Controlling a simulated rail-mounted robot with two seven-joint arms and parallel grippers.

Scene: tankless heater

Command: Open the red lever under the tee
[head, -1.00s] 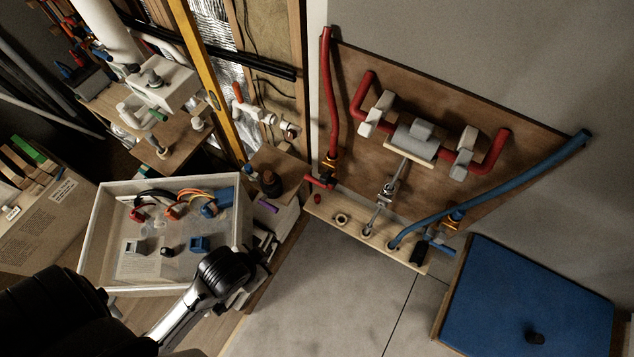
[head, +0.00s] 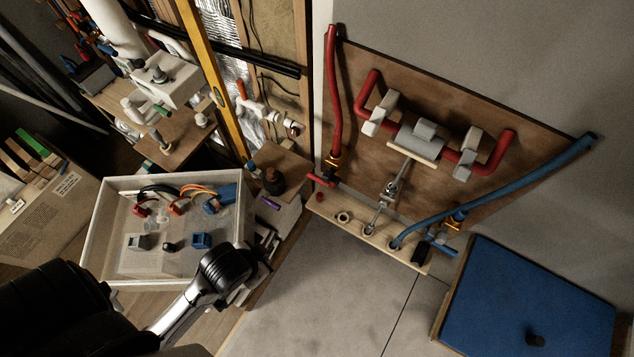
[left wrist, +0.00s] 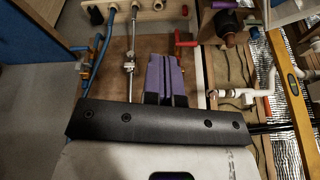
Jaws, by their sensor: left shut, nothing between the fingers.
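The red lever (head: 320,181) sits at the foot of the red pipe, just below the brass tee (head: 332,163). It lies crosswise to the pipe, pointing left. In the left wrist view, which is upside down, the red lever (left wrist: 187,42) shows above and right of my fingertips. My left gripper (head: 264,240) is below and left of the lever in the head view, apart from it. Its purple fingers (left wrist: 166,78) are together and empty in the left wrist view, hiding part of the board. My right gripper is not in view.
A white-rimmed bin (head: 100,235) of small parts stands beside my left arm. A ledge with a dark knob (head: 272,182) and a purple item (head: 270,204) lies between gripper and lever. A blue lever (head: 440,247) and blue hose (head: 490,190) are to the right.

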